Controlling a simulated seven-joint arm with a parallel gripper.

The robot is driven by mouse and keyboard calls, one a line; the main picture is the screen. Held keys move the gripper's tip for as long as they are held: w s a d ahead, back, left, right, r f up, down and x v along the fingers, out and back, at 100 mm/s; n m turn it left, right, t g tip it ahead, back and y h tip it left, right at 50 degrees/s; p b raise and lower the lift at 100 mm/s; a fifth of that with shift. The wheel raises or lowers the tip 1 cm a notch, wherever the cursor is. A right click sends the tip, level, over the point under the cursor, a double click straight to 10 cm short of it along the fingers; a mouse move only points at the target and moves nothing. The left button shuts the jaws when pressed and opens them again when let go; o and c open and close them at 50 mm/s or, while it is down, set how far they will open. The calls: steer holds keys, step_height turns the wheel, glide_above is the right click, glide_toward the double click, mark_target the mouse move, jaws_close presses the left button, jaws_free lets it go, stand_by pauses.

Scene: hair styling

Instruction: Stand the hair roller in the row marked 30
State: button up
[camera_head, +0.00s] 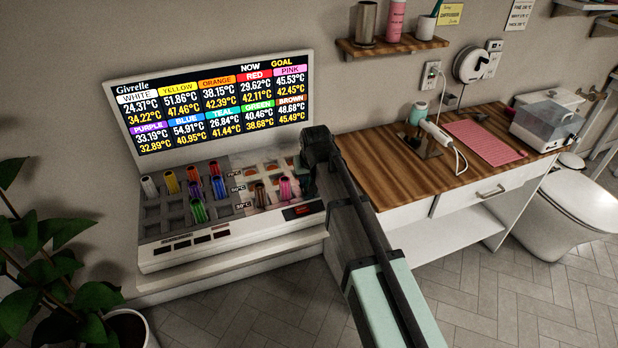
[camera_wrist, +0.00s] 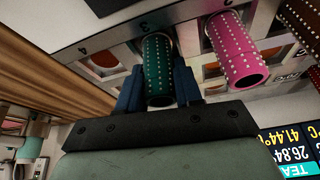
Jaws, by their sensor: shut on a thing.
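My gripper (camera_wrist: 158,88) is shut on a teal hair roller (camera_wrist: 158,60), one blue finger on each side of it. The roller's far end is at or just over the heater's numbered edge; I cannot tell whether it sits in a socket. In the head view my gripper (camera_head: 306,176) is at the right end of the heater (camera_head: 215,247), mostly hiding the roller. The "30°C" label (camera_head: 243,206) marks the front row. A pink roller (camera_head: 285,188) stands close left of the gripper, also beside the teal one in the wrist view (camera_wrist: 234,45).
Brown (camera_head: 260,194), green (camera_head: 198,211), blue (camera_head: 218,188) and several other rollers stand in the heater. Empty orange sockets show in its right block. The temperature screen (camera_head: 210,103) rises behind. A wooden counter (camera_head: 390,170) is on the right, a plant (camera_head: 40,260) on the left.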

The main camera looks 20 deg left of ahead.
steer(key=shift+f, duration=0.15)
steer(key=o, duration=1)
steer(key=shift+o, duration=0.2)
steer(key=v, duration=1.2)
